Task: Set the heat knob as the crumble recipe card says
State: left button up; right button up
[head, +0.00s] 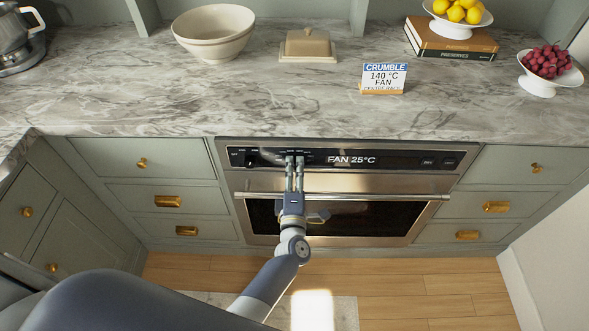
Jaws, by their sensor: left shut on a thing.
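The crumble recipe card (384,77) stands on the counter and reads "CRUMBLE 140 °C FAN", with a smaller line below that looks like "CENTRE RACK". The oven (434,214) is built in below the counter, and its black control panel (400,160) shows "FAN 25°C". My left gripper (295,162) reaches up to the panel, just left of that readout, with its fingers shut on the heat knob. The fingers hide the knob, so its pointer cannot be read. My right gripper is out of view.
The oven door handle (400,197) runs across below the panel, under my left gripper. A bowl (214,35), a butter dish (307,46), books (450,42) and a dish of grapes (548,63) stand on the counter. The front counter strip is clear.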

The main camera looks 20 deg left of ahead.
pick_arm(q)
jog(key=shift+m, duration=0.3)
jog(key=o, duration=1.1)
jog(key=shift+c, duration=0.2)
